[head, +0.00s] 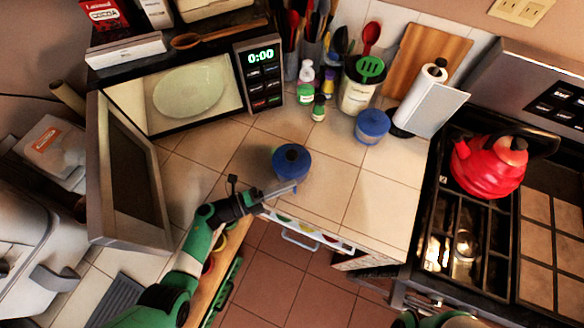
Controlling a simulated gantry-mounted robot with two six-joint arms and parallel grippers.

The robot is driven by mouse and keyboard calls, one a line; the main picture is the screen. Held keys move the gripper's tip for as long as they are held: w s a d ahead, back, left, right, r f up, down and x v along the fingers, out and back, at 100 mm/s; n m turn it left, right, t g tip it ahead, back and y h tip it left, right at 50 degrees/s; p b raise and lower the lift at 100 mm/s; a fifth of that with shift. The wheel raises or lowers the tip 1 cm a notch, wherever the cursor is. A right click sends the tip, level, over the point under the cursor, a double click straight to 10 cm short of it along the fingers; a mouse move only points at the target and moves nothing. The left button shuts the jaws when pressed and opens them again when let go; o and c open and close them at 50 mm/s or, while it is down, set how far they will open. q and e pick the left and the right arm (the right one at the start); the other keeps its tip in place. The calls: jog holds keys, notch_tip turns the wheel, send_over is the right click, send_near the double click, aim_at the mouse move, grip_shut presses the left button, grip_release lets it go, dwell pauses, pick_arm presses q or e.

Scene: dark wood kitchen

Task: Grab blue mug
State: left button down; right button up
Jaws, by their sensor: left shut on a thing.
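A blue mug (291,158) with a dark round top stands on the tiled counter, near its front edge. My left gripper (289,188) reaches in from the lower left and is shut at the near side of the mug, where its handle appears to be. The exact contact is small and partly hidden by the fingers. A second blue round vessel (371,126) stands farther back to the right, apart from the gripper. My right gripper is not in view.
An open microwave (195,90) stands at the left, its door (130,185) swung out close to my left arm. Small bottles (306,85), a utensil crock (357,92) and a paper towel holder (430,100) line the back. A red kettle (488,165) sits on the stove. The counter right of the mug is clear.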

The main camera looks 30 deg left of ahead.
pick_arm(q)
jog(key=shift+r, duration=0.25)
dwell(0.3)
jog(key=shift+r+p, duration=0.7)
jog(key=shift+r, duration=0.15)
jog(key=s+r+p, duration=0.7)
jog(key=s+r, duration=0.4)
jog(key=s, duration=0.3)
jog(key=shift+d, duration=0.35)
